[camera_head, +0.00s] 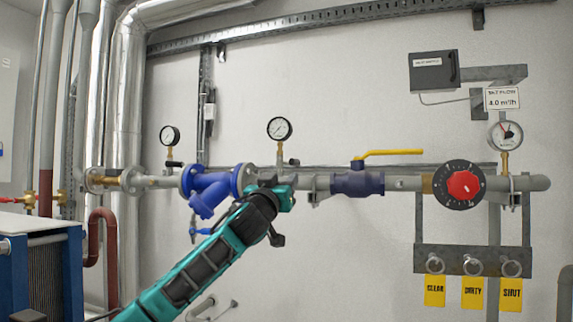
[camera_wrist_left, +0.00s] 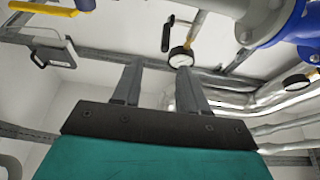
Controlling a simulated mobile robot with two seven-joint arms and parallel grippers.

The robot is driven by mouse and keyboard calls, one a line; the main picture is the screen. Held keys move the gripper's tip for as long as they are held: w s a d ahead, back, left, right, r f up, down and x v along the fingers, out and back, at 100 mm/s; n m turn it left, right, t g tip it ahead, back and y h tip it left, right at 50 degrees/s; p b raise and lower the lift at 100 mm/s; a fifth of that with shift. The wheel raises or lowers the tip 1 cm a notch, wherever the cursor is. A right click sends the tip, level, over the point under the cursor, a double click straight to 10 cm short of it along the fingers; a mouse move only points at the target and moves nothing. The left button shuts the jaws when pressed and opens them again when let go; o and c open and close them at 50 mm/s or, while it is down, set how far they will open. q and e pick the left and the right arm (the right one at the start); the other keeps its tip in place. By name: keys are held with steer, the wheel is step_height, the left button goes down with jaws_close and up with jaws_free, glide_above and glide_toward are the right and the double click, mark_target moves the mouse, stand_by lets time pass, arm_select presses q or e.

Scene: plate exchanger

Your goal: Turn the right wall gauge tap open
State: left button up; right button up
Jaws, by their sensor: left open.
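The middle wall gauge (camera_head: 279,129) has a black rim and a white dial; it is the right one of two similar gauges. Its tap, with a small dark lever (camera_head: 294,162), sits below the dial, above the grey pipe. In the left wrist view, which is upside down, this gauge (camera_wrist_left: 180,57) shows by the right finger, with the black lever (camera_wrist_left: 167,34) beside its stem. My left gripper (camera_head: 284,192) is in front of the pipe, below the tap; in the wrist view its fingers (camera_wrist_left: 160,85) are apart with nothing between them. My right gripper is out of view.
Left are a blue strainer (camera_head: 210,185) and another gauge (camera_head: 169,135). Right are a yellow-handled valve (camera_head: 358,183), a red knob (camera_head: 464,186) and a white-dial gauge (camera_head: 505,135). Tags (camera_head: 473,293) hang below. The wall above the pipe is mostly clear.

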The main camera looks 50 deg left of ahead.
mark_target(291, 165)
arm_select(q)
steer(key=p+x, duration=0.1)
steer(key=x, duration=0.3)
steer(key=p+x, duration=0.2)
steer(key=x, duration=0.2)
steer(key=p+x, duration=0.2)
steer(key=x, duration=0.1)
steer(key=shift+a+r, duration=0.3)
steer(key=shift+a, duration=0.3)
steer(key=shift+p+x, duration=0.5)
steer(key=shift+x, duration=0.45)
arm_select(e)
steer(key=shift+h, duration=0.3)
steer(key=shift+s+r, duration=0.15)
steer(key=shift+r, duration=2.2)
arm_select(q)
steer(key=shift+f, duration=0.1)
steer(key=shift+c, duration=0.2)
jaws_close()
